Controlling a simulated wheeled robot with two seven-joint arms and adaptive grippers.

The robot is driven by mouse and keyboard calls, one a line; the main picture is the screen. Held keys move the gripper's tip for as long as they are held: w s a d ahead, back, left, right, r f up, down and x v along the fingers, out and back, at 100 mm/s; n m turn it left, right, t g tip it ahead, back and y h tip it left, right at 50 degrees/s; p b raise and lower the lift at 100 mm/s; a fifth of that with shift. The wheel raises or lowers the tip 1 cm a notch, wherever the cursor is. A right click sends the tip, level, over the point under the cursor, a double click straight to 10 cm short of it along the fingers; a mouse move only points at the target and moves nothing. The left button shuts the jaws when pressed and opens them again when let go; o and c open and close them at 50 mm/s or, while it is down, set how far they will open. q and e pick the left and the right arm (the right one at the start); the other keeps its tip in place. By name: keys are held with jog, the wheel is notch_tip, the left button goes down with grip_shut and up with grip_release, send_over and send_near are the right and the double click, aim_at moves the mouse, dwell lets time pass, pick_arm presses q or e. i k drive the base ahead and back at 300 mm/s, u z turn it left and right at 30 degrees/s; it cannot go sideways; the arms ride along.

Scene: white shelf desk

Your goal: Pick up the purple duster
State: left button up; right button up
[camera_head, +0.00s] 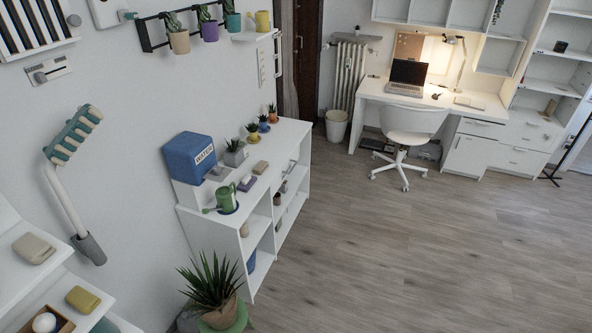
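A small block with a purple lower part and a pale top (247,183) lies on top of the white shelf desk (286,140). It looks like the purple duster, though it is small and far off. It lies flat, to the right of a green watering can (227,198) and in front of a small brown block (261,167). Neither of my grippers is in view.
A blue box (190,157) and a grey-potted plant (234,154) stand on the desk near the wall. A large spiky plant (212,282) stands at its near end. Several small potted plants stand at its far end. The wooden floor (400,250) right of it is clear.

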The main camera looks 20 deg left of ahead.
aim_at(245, 184)
jog(key=z, duration=0.05)
jog(key=i, duration=0.95)
jog(key=u, duration=0.25)
